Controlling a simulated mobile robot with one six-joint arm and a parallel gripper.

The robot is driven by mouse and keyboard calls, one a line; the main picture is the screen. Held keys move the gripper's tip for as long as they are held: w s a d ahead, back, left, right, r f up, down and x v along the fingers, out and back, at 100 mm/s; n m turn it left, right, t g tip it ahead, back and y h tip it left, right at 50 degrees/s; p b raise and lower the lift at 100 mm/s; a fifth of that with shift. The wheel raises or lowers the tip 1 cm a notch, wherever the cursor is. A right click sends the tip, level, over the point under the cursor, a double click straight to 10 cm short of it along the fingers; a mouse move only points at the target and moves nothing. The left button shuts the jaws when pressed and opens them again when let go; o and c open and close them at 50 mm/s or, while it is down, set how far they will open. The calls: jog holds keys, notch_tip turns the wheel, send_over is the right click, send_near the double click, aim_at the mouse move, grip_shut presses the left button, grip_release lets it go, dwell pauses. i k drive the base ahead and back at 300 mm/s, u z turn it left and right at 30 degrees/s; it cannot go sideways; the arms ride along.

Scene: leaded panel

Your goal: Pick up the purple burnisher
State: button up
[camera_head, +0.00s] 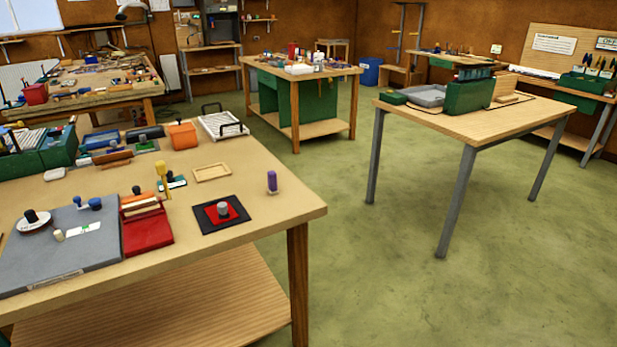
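A small purple object (272,181), which looks like the burnisher, stands upright near the right edge of the near wooden table (262,222). It has a rounded top and a paler base. Nothing touches it, and bare table surrounds it. My gripper is not in view, so its state and distance from the burnisher do not show.
Left of the burnisher are a black mat (238,220) with a red square and grey knob, a wooden frame (212,172), a yellow-handled tool (162,177) and a red tray (147,234). Green floor (390,280) is open to the right, before another table (520,117).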

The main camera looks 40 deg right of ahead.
aim_at(272, 177)
jog(key=u, duration=0.7)
jog(key=k, duration=0.1)
jog(key=z, duration=1.8)
jog(key=k, duration=0.9)
jog(key=u, duration=0.15)
jog(key=i, duration=0.7)
jog(key=z, duration=0.05)
